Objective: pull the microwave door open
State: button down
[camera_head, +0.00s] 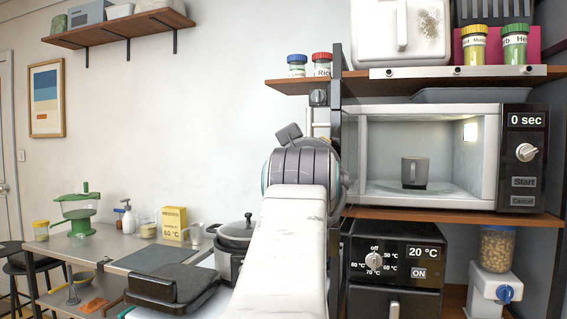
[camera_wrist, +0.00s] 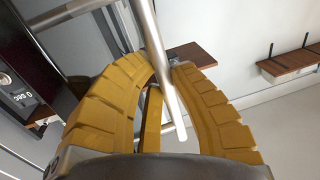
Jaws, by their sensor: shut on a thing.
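The microwave (camera_head: 515,200) stands on a shelf at the right in the head view. Its door (camera_head: 337,130) is swung open towards me, seen nearly edge-on at the left of the lit cavity. A grey mug (camera_head: 414,172) stands on the plate inside. In the wrist view, my gripper (camera_wrist: 160,66) has its yellow ribbed fingers closed around the silver door handle (camera_wrist: 153,38), which runs between them. The gripper's fingers are hidden behind my arm in the head view.
A wooden shelf (camera_head: 440,216) holds the microwave. Below it stands a black oven (camera_head: 395,262) and a nut dispenser (camera_head: 497,250). Spice jars (camera_head: 322,65) stand above left. A counter (camera_head: 110,250) with a pot and a yellow box is at the left.

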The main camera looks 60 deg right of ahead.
jog(key=c, duration=1.6)
grip_release()
jog(key=shift+w, duration=0.15)
jog(key=shift+o, duration=1)
jog(key=shift+w+a, duration=0.15)
jog(key=shift+w, duration=0.1)
jog(key=shift+s, duration=0.1)
jog(key=v, duration=0.7)
jog(key=shift+a, duration=0.2)
jog(key=shift+s+r, duration=0.1)
jog(key=shift+r, duration=0.05)
